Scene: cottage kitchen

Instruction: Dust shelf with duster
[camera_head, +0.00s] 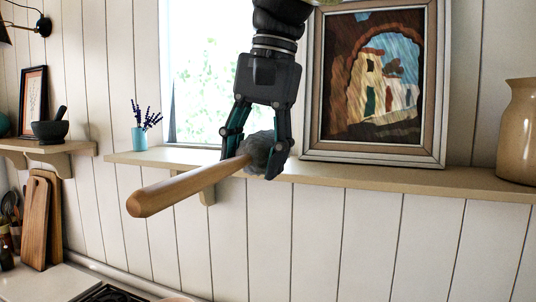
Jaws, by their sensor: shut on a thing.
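My gripper (252,157) hangs down from the top of the head view, in front of the long wooden shelf (400,179). It is shut on the duster (185,188), which has a thick light-wood handle and a fuzzy grey head. The handle points toward the lower left, out in front of the shelf. The grey head sits between the fingers and overlaps the shelf edge in the picture. I cannot tell whether the head touches the shelf.
On the shelf stand a blue vase (139,139) with purple sprigs, a framed painting (376,90) and a tan jug (518,135). A left shelf (75,152) holds a dark mortar (49,131). Cutting boards (37,220) lean below. The shelf between painting and jug looks clear.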

